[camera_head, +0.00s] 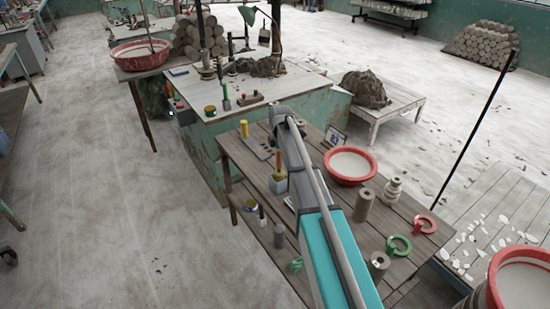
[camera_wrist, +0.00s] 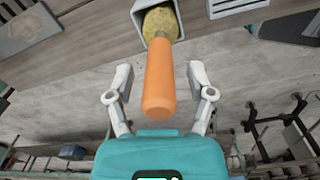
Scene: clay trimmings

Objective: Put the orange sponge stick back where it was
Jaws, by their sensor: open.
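The orange sponge stick (camera_wrist: 158,82) has a smooth orange handle and a yellow speckled sponge end. In the wrist view the sponge end sits in the mouth of a grey square holder (camera_wrist: 181,30), and the handle sticks out towards my gripper. My gripper (camera_wrist: 159,86) is open, one finger on each side of the handle, with a visible gap on both sides. In the head view the holder (camera_head: 279,184) stands near the left edge of the wooden table (camera_head: 325,190), with a small orange part of the stick (camera_head: 278,160) above it. My arm hides my fingers there.
A red basin (camera_head: 350,180), a grey cylinder (camera_head: 364,204), and red (camera_head: 425,224) and green (camera_head: 398,246) ring-shaped things stand on the table to the right of my arm. A yellow-topped thing (camera_head: 244,128) stands at the far left end. Open floor (camera_head: 130,220) lies left.

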